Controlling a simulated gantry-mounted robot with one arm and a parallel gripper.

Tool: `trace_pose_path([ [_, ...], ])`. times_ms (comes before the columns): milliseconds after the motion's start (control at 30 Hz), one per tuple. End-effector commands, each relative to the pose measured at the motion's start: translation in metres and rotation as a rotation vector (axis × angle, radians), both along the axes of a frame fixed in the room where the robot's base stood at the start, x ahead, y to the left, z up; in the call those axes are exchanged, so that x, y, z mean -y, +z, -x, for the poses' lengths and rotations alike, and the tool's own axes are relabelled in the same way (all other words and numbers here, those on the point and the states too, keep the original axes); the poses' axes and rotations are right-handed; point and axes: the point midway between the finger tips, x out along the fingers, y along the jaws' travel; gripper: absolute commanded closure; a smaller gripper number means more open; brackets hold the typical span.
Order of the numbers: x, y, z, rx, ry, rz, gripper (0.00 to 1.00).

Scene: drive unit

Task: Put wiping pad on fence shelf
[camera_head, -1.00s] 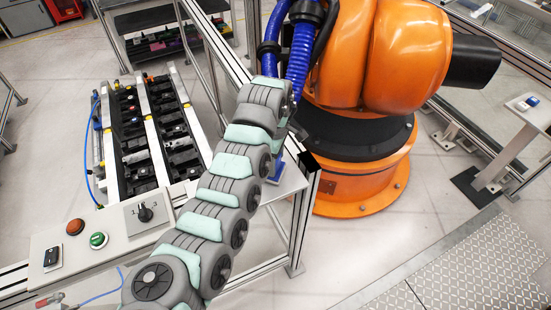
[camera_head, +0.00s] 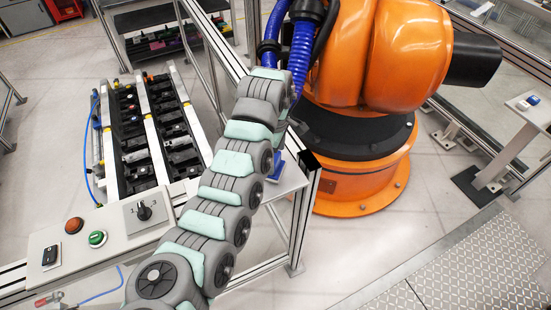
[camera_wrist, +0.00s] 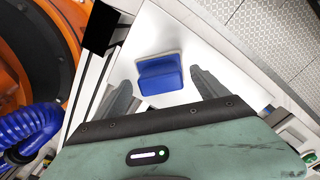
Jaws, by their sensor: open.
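The wiping pad (camera_wrist: 160,68) is a blue block with a raised grip on a thin pale base. In the wrist view it rests on a white shelf (camera_wrist: 226,62) beside the fence frame. My gripper (camera_wrist: 159,77) is open, with one dark finger on each side of the pad and visible gaps between them. In the head view a blue part of the pad (camera_head: 276,167) shows over the white shelf (camera_head: 289,184) at the fence corner. My arm hides the rest of it and the gripper there.
An orange robot (camera_head: 365,120) with blue hoses stands right behind the shelf. Metal fence posts (camera_head: 303,215) run beside my arm. A control panel (camera_head: 105,235) and a black parts rack (camera_head: 150,130) are at left. A small stand (camera_head: 525,106) with a blue item is at right.

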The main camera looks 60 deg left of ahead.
Motion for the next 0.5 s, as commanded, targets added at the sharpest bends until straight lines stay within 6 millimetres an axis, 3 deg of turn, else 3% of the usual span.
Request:
trace_pose_path([
  [500, -0.001, 0.071, 0.001, -0.001, 0.000, -0.005, 0.17],
])
